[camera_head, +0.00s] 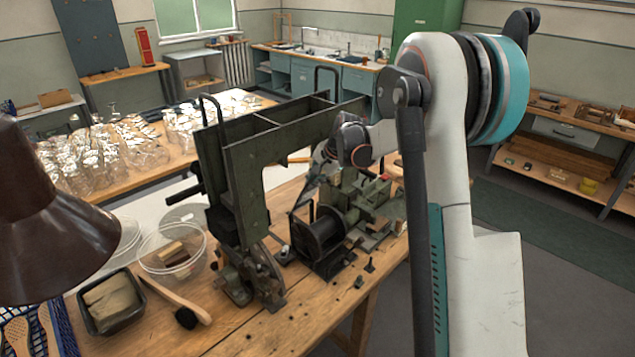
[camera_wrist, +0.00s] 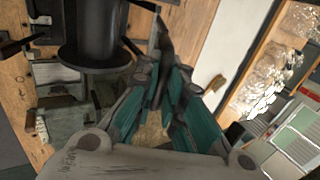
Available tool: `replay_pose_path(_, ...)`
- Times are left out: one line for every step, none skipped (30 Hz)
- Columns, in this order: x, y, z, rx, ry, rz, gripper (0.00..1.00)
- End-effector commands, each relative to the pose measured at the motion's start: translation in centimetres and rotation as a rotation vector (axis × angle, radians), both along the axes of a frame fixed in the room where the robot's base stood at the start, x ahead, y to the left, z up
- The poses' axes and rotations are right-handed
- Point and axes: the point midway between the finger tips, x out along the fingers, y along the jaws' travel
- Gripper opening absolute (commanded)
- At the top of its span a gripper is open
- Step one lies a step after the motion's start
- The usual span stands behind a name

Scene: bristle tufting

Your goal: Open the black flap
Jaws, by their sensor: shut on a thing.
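A green machine (camera_head: 240,150) stands on the wooden bench, with a black spool (camera_head: 320,237) at its front. The spool also shows at the top left of the wrist view (camera_wrist: 95,40). My gripper (camera_wrist: 160,78) has its teal-lined fingers close around a narrow dark piece (camera_wrist: 166,38), which looks like the black flap. The dark piece stands out beyond the fingertips, beside the spool. In the head view my gripper (camera_head: 322,168) is small, above the spool and partly hidden by my arm. How far the flap is open cannot be told.
A clear bowl (camera_head: 172,250), a black tray (camera_head: 110,300) and a wooden brush (camera_head: 178,302) lie left of the machine. A brown lamp shade (camera_head: 45,220) fills the left edge. Small dark parts lie on the bench (camera_head: 330,310) in front.

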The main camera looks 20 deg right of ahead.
Motion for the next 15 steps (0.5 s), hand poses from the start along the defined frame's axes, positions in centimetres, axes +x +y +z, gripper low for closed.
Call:
replay_pose_path(0.07, -0.05, 0.12, -0.001, -0.001, 0.000, 0.00)
replay_pose_path(0.08, -0.05, 0.12, -0.001, -0.001, 0.000, 0.00)
replay_pose_path(0.08, -0.04, 0.13, -0.001, -0.001, 0.000, 0.00)
replay_pose_path(0.09, -0.04, 0.12, -0.001, -0.001, 0.000, 0.00)
replay_pose_path(0.09, -0.04, 0.12, -0.001, -0.002, 0.001, 0.00)
replay_pose_path(0.09, -0.04, 0.12, -0.001, -0.001, 0.000, 0.00)
replay_pose_path(0.08, -0.04, 0.13, -0.001, -0.002, 0.001, 0.00)
replay_pose_path(0.07, -0.05, 0.13, -0.001, -0.002, 0.001, 0.00)
replay_pose_path(0.07, -0.05, 0.13, -0.001, -0.002, 0.001, 0.00)
replay_pose_path(0.07, -0.05, 0.13, -0.001, -0.002, 0.001, 0.00)
replay_pose_path(0.07, -0.05, 0.13, -0.001, -0.002, 0.001, 0.00)
replay_pose_path(0.07, -0.05, 0.13, -0.001, -0.002, 0.001, 0.12)
replay_pose_path(0.07, -0.05, 0.13, -0.001, -0.002, 0.001, 0.19)
replay_pose_path(0.06, -0.04, 0.12, -0.001, -0.002, 0.001, 0.26)
replay_pose_path(0.06, -0.03, 0.11, -0.001, -0.001, 0.000, 0.30)
